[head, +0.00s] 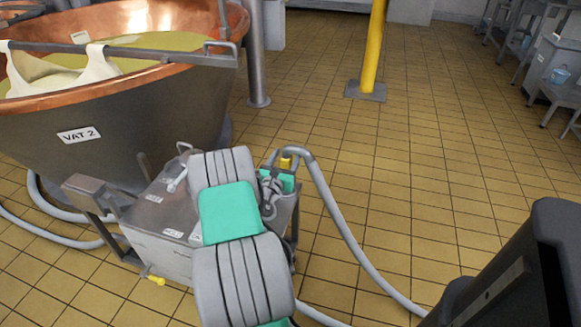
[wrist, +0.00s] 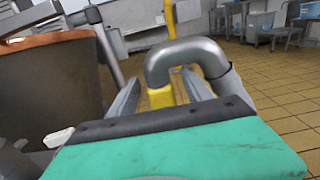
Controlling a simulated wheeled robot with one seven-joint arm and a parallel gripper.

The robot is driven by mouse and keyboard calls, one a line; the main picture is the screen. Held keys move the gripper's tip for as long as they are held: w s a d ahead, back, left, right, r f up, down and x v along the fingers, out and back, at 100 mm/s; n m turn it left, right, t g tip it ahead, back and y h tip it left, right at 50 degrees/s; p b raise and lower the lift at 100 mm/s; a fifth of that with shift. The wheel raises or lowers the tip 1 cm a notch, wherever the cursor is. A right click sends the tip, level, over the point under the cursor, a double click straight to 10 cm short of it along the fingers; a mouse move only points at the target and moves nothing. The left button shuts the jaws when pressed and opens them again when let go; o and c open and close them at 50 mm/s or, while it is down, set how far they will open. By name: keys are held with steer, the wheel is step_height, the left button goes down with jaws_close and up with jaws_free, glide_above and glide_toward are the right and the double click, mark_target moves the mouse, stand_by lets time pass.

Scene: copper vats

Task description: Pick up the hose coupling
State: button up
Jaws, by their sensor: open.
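The hose coupling (wrist: 185,55) is a grey bent elbow with a yellow part (wrist: 160,96) below its left end. In the head view the coupling (head: 298,151) stands at the right end of the steel cart, with a grey hose (head: 340,225) running from it to the floor. My gripper (wrist: 163,92) is open, and its fingers point towards the coupling, with the yellow part showing between them. I cannot tell whether they touch it. In the head view my gripper (head: 275,185) is just in front of the coupling, partly hidden by my arm.
A steel cart (head: 160,240) with a yellow-tipped valve (head: 155,280) stands under my arm. The copper vat (head: 150,115), marked VAT 2, is at the left. A yellow post (head: 373,50) stands behind. The tiled floor to the right is mostly clear.

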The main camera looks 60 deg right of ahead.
steer(key=shift+d, duration=0.1)
steer(key=shift+c, duration=0.4)
jaws_close()
steer(key=shift+r, duration=0.15)
